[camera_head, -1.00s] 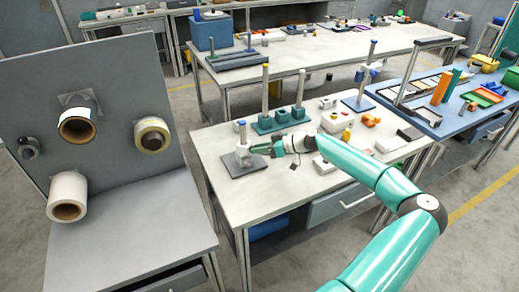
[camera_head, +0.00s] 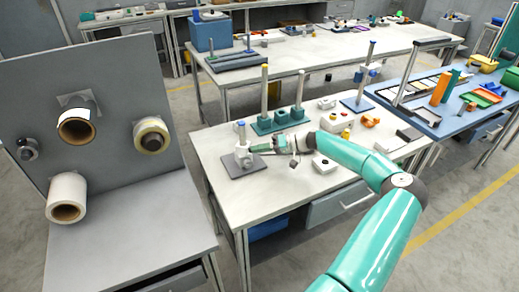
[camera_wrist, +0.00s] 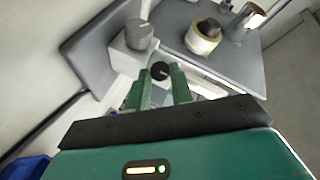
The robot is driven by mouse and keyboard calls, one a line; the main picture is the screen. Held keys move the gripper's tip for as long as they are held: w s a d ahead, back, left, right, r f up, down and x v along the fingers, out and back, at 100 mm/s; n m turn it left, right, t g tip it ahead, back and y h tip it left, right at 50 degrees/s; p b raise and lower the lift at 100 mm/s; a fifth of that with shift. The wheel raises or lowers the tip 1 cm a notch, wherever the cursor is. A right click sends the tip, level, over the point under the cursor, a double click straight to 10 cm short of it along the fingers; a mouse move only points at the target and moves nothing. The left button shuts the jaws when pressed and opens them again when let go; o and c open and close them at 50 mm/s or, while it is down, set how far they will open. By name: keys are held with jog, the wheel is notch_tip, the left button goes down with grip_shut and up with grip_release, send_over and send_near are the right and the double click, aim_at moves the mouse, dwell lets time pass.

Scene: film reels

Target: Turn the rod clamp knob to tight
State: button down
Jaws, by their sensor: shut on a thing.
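The rod clamp (camera_head: 243,158) is a pale block on an upright rod with a blue-grey top, standing on a dark grey base plate (camera_head: 240,170) at the left end of the middle table. In the wrist view its white block (camera_wrist: 124,55) and grey round top (camera_wrist: 139,34) show beyond the fingers. The black rod clamp knob (camera_wrist: 160,70) shows between my green fingertips. My gripper (camera_head: 252,148) reaches the clamp from its right side and is shut on the knob; it also shows in the wrist view (camera_wrist: 159,77). The knob's marking is not readable.
A green stand with posts (camera_head: 282,121) is behind the clamp. A white box with a dark button (camera_head: 323,164) is to the right. A grey panel with film rolls (camera_head: 100,110) stands at the left, past a gap. The table front is clear.

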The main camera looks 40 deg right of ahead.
dwell(0.4)
jog(key=c, duration=1.2)
grip_release()
jog(key=v, duration=1.3)
jog(key=shift+s+d, duration=0.2)
jog(key=shift+d, duration=0.15)
jog(key=shift+r, duration=0.1)
